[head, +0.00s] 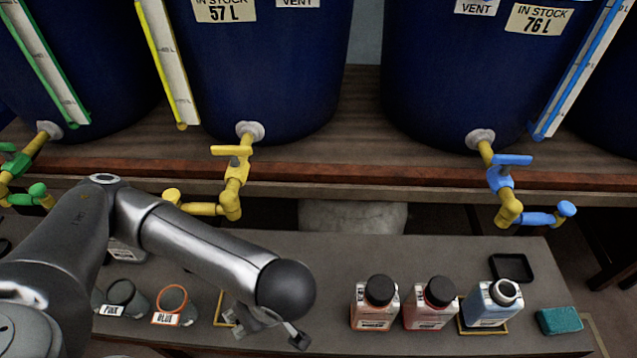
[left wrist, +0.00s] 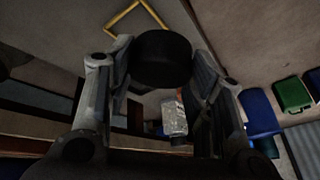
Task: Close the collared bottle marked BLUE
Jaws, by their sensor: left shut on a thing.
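A bottle with blue contents (head: 490,303) and a white collar around its open, dark mouth stands upright at the right of the bench; its label is too small to read. An open vessel with an orange rim (head: 171,302) stands at the left, with a tag reading BLUE. My left gripper (head: 270,322) is low over the bench, between that vessel and the row of bottles, partly hidden by my own arm. In the left wrist view the fingers (left wrist: 160,85) are shut on a round black cap (left wrist: 162,57). My right gripper is out of view.
Two black-capped bottles, orange (head: 375,307) and red (head: 430,308), stand left of the blue one. A black square tray (head: 512,267) and teal sponge (head: 559,320) lie nearby. A PINK-tagged vessel (head: 122,296) is at left. Taps, including a blue-handled one (head: 505,180), overhang the bench's back.

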